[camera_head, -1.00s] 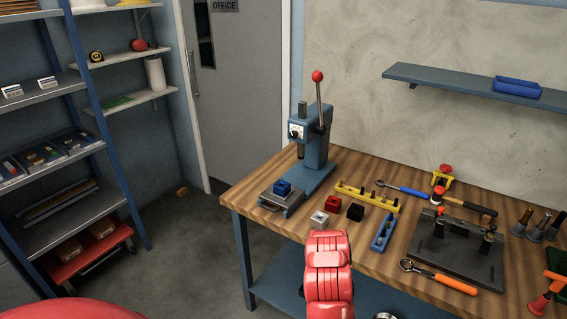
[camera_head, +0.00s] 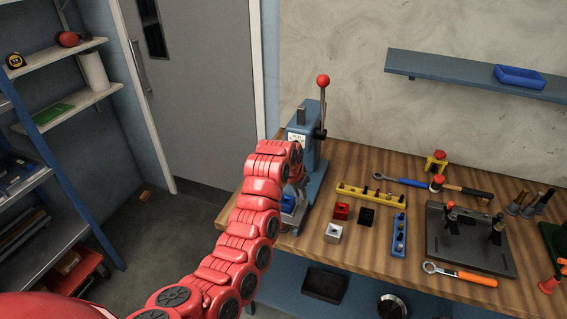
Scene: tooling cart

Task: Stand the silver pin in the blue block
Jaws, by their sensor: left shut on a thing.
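The blue block (camera_head: 287,202) sits on the base of the blue press at the left end of the bench, partly covered by my left arm. My left gripper (camera_head: 297,182) is over the press base, close to the blue block. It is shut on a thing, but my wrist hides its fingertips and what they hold. I cannot make out the silver pin by itself, nor whether it touches the block. My right gripper is not in view.
The press column (camera_head: 314,150) with its red-knobbed lever stands right beside my left gripper. Red (camera_head: 341,211), black (camera_head: 366,217) and grey (camera_head: 333,232) blocks, a yellow rack (camera_head: 371,196) and a blue rack (camera_head: 398,236) lie to the right. A dark fixture plate (camera_head: 465,247) is further right.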

